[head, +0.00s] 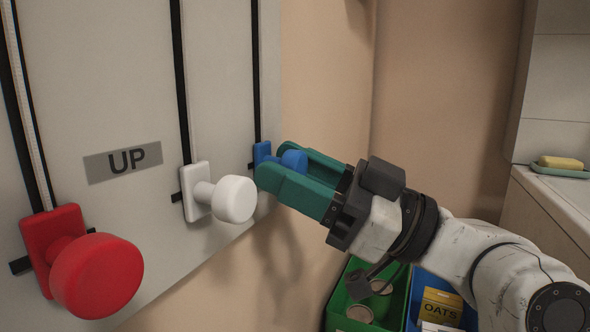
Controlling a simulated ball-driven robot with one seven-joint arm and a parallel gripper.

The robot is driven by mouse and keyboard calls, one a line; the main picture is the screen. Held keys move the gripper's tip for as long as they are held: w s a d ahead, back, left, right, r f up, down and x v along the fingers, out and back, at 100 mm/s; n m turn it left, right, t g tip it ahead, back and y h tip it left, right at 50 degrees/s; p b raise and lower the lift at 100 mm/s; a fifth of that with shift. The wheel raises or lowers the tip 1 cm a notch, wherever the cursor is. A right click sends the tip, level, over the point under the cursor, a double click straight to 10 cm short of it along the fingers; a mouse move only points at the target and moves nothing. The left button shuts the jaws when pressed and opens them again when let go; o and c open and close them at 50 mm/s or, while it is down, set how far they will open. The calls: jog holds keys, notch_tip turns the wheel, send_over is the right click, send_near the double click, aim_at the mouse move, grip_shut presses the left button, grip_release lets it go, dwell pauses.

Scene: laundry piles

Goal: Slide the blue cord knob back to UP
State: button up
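The blue cord knob (293,159) sits on a blue slide plate (262,151) in the rightmost black slot of the grey panel. The plate is level with, and partly covers, a short black cross mark on that slot. My gripper (286,166) has green fingers, one on each side of the blue knob. They appear closed on it, and the near finger hides its lower part. The grey label reading UP (122,161) is on the panel to the left, between the first two slots.
A white knob (234,199) and a large red knob (96,276) sit on slots to the left, also at cross marks. A green crate (336,310) with cans and a blue crate with an oats box (441,306) stand below my arm. A counter (550,208) holds yellow soap (561,163).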

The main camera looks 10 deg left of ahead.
jog(key=shift+o, duration=1)
jog(key=p+v, duration=0.1)
jog(key=v, duration=0.9)
jog(key=shift+d, duration=0.4)
jog(key=shift+f, duration=0.15)
